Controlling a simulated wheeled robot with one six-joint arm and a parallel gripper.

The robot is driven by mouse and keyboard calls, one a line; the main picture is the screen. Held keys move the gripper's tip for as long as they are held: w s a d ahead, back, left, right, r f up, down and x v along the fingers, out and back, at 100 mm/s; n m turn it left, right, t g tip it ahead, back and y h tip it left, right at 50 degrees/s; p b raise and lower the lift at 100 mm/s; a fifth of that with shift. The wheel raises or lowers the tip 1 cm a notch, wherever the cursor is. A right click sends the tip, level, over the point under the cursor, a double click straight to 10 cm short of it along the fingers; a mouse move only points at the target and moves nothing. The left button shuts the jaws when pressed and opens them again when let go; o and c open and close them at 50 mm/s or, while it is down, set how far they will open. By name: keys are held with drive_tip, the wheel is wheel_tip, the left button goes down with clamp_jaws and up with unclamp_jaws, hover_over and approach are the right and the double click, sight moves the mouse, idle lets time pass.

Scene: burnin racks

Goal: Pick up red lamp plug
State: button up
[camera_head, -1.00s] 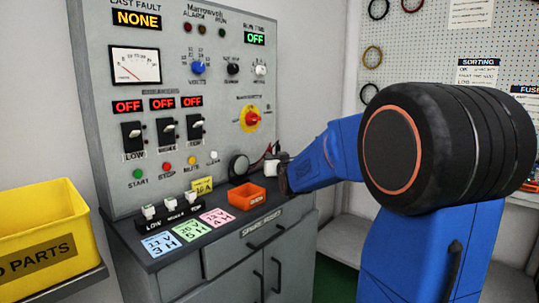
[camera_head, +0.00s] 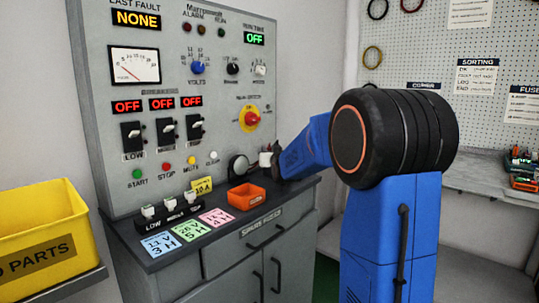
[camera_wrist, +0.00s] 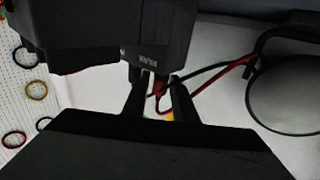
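The red lamp plug (camera_wrist: 161,88) shows in the wrist view, at the dark block (camera_wrist: 150,42) lettered on its lower edge. A red lead runs from it to the right, beside a black lead. My gripper (camera_wrist: 156,84) has one finger on each side of the plug, with a pale gap visible on the left. The fingers look open around it; whether the right one touches cannot be told. In the head view my gripper (camera_head: 277,160) is at the right end of the cabinet top, and the plug cannot be made out.
A round lamp (camera_head: 239,167) stands left of my gripper, and its disc fills the right of the wrist view (camera_wrist: 297,92). An orange bin (camera_head: 246,197) and coloured cards are on the cabinet top (camera_head: 190,249). The control panel (camera_head: 185,100) rises behind.

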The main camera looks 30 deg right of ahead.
drive_tip(key=shift+c, duration=0.5)
clamp_jaws()
wheel_tip(320, 180, up, 18)
